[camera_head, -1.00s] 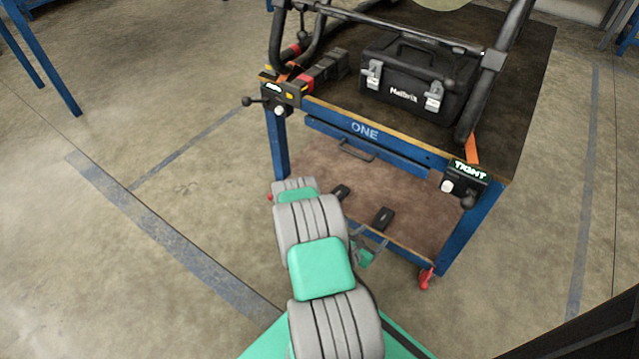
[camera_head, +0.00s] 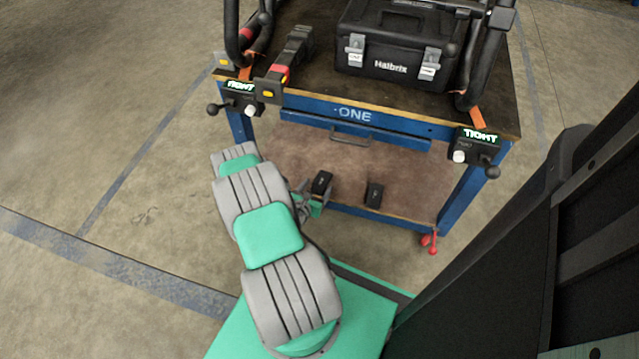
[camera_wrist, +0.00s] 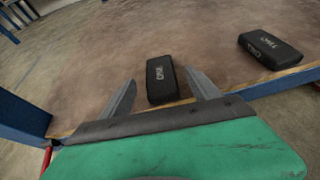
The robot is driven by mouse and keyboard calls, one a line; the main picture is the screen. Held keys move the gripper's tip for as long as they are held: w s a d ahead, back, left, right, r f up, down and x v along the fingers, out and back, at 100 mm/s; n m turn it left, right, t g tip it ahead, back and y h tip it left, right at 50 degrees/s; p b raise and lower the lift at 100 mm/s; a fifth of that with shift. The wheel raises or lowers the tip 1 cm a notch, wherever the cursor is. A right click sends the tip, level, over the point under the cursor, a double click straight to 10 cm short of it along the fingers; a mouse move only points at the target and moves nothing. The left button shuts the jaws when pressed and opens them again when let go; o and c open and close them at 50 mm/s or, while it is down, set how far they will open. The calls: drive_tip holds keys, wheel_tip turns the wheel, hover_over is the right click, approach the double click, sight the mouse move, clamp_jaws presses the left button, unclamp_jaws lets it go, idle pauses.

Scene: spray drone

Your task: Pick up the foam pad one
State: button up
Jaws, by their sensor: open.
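Two black foam pads with pale lettering lie on the brown lower shelf of the blue bench; I cannot read which is one. The left pad (camera_head: 321,183) is nearer my gripper and also shows in the wrist view (camera_wrist: 162,84). The right pad (camera_head: 374,195) lies apart from it and also shows in the wrist view (camera_wrist: 270,50). My gripper (camera_wrist: 160,76) is open and empty at the shelf's front edge. In the wrist view the left pad appears between its two fingers; I cannot tell whether they touch it. My arm partly hides the gripper in the head view.
The blue bench (camera_head: 400,125), marked ONE, has a drawer above the shelf (camera_head: 400,172). A black toolbox (camera_head: 392,50), a black-and-red tool (camera_head: 287,65) and dark tubes stand on its top. A blue leg (camera_wrist: 22,112) is left of my gripper. Floor is clear at left.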

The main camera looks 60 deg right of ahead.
sight(321, 182)
drive_tip(key=b+x, duration=0.1)
drive_tip(key=x, duration=0.2)
drive_tip(key=shift+d+f, duration=0.25)
drive_tip(key=c, duration=1.4)
